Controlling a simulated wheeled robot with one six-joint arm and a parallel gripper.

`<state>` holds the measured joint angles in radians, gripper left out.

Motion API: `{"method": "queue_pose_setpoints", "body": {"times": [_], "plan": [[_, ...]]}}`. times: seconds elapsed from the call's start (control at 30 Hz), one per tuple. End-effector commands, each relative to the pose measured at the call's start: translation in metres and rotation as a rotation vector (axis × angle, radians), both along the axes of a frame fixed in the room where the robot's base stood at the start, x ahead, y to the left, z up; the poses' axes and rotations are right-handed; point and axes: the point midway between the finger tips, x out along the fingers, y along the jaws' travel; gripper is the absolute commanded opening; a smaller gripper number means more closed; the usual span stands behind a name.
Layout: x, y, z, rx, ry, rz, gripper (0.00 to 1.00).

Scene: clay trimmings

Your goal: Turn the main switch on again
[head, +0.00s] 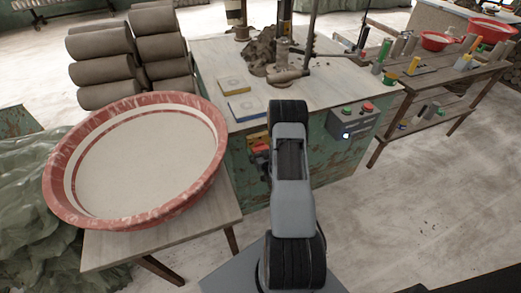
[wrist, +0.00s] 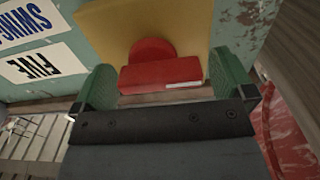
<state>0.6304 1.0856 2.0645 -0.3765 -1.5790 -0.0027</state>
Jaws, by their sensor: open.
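The main switch is a red knob with a bar handle (wrist: 152,52) on a yellow plate (wrist: 115,28). The bar lies roughly level across the wrist view, with a white mark near its right end. In the head view the red switch (head: 260,148) shows on the front of the green machine cabinet (head: 318,172), just left of my arm. My gripper (wrist: 164,76) is open, with one green finger on each side of the bar. I cannot tell whether either finger touches it. In the head view my arm hides the gripper.
A control box (head: 354,123) with green and red buttons is on the cabinet's right. A large red basin (head: 58,190) stands on a low table (head: 150,243) at left. Open floor (head: 430,205) lies at right.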

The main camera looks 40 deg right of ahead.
Motion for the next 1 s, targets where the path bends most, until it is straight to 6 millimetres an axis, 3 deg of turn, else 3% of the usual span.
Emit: {"method": "queue_pose_setpoints", "body": {"times": [0.17,0.67,1.0], "plan": [[-0.0001,0.0,-0.0001,0.0,0.0,0.0,1.0],[-0.0002,0.0001,-0.0001,0.0,0.0,0.0,0.53],[-0.0002,-0.0003,-0.0016,0.068,-0.018,0.0,0.53]]}}
